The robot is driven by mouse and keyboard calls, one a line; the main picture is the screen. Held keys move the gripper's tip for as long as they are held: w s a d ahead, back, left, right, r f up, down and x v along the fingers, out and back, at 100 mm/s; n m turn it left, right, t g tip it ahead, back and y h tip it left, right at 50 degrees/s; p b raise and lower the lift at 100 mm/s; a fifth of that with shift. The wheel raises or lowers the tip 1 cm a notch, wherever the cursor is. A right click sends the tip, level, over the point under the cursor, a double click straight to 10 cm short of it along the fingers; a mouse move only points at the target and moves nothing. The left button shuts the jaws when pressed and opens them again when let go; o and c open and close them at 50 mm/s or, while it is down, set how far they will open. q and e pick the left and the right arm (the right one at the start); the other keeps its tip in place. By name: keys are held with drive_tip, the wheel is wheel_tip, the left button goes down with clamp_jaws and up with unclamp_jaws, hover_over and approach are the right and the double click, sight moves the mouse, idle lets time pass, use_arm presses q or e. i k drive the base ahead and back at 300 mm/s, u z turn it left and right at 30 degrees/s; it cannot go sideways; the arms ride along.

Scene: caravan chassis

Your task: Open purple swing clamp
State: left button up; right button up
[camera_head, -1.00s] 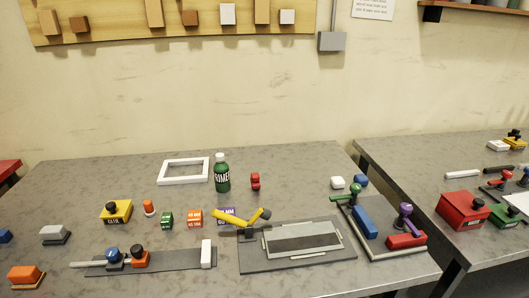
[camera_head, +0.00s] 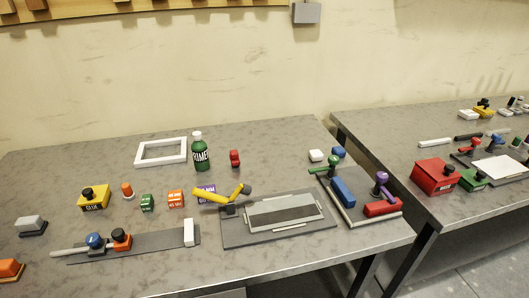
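The purple swing clamp (camera_head: 381,183) stands at the right end of the near table, on a grey fixture plate (camera_head: 352,216). Its purple knob is on top of a short post, beside a red block (camera_head: 383,207). A green clamp (camera_head: 328,167) stands at the back left of the same plate, with a blue block (camera_head: 343,192) between. Whether the purple clamp's arm presses on the red block is too small to tell. Neither of my grippers shows in the head view.
A dark plate with a grey panel (camera_head: 284,216) and a yellow-handled clamp (camera_head: 212,196) lies left of the fixture. A green bottle (camera_head: 200,152) stands behind. A second table (camera_head: 452,207) is at the right, across a gap, with a red box (camera_head: 436,175).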

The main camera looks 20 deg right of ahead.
sight(385, 190)
drive_tip(key=z, duration=0.55)
drive_tip(key=i, duration=0.15)
drive_tip(key=z, duration=1.95)
